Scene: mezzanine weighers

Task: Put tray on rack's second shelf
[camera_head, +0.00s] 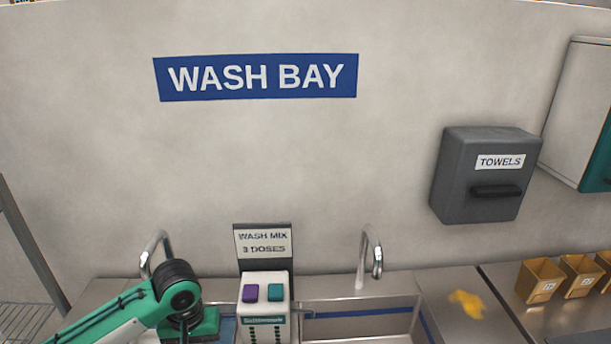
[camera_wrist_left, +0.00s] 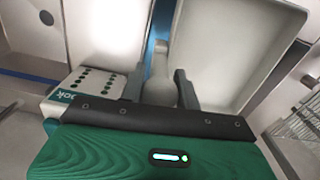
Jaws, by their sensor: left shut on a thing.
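My left gripper (camera_wrist_left: 158,90) is shut on a pale grey, handle-like piece between its two dark fingers. A large pale panel with a raised rim lies right beside it in the left wrist view; this looks like the tray (camera_wrist_left: 232,45), though I cannot tell its full outline or clearly see the join to the gripped piece. In the head view my left gripper (camera_head: 190,330) is at the bottom edge, over the left sink, its fingers and load hidden. My right gripper is in neither view.
A white dispenser (camera_head: 265,310) stands close right of my left gripper, also seen in the left wrist view (camera_wrist_left: 92,84). Taps (camera_head: 373,255) rise behind the sinks. A wire rack (camera_head: 22,318) stands at far left. A yellow cloth (camera_head: 467,303) lies on the counter.

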